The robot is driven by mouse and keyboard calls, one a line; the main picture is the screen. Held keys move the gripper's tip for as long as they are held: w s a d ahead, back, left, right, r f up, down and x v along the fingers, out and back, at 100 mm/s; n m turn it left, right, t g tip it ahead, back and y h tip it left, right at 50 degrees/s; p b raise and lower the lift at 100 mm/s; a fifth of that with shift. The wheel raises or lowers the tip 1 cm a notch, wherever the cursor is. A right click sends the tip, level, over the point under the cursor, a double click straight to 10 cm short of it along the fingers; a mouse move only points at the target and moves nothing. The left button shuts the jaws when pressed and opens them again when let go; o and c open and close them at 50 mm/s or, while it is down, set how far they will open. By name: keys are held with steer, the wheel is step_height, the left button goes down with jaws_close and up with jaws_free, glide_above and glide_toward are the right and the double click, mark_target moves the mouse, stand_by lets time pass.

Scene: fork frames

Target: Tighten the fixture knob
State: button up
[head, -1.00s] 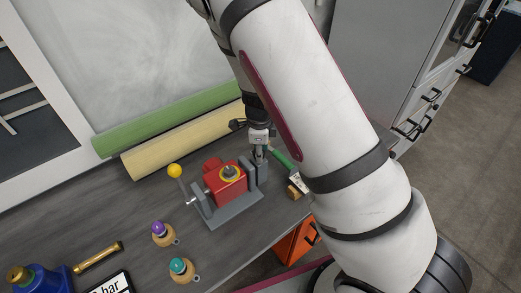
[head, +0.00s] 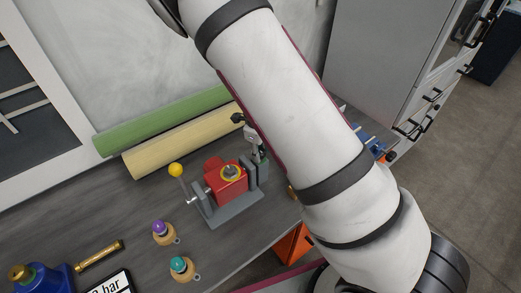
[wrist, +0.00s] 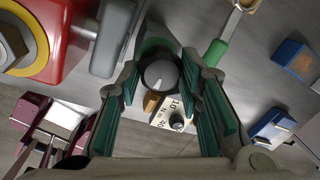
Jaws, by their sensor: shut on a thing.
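In the wrist view, the round black knob (wrist: 160,76) with a white pointer line sits between my fingertips. My gripper (wrist: 160,70) is shut on this knob, with a green-padded finger on each side. In the head view my gripper (head: 256,152) shows only partly, behind the fixture's right end. The knob cannot be made out there.
In the wrist view, the fixture's grey upright (wrist: 113,42) stands close left of my fingers. Green (head: 165,122) and yellow rolls (head: 185,143) lie at the back.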

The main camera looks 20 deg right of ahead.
steer(key=shift+w+r, duration=0.15)
steer(key=o, duration=1.1)
steer(key=shift+c, duration=0.2)
steer(key=shift+o, duration=0.6)
steer(key=shift+s+a+r, duration=0.1)
steer(key=shift+s+r, duration=0.05)
steer(key=shift+r, duration=1.15)
steer(key=shift+s+a+r, duration=0.1)
steer(key=shift+r, duration=1.2)
steer(key=shift+s+a+r, duration=0.1)
steer(key=shift+s+r, duration=0.05)
steer(key=shift+r, duration=1.15)
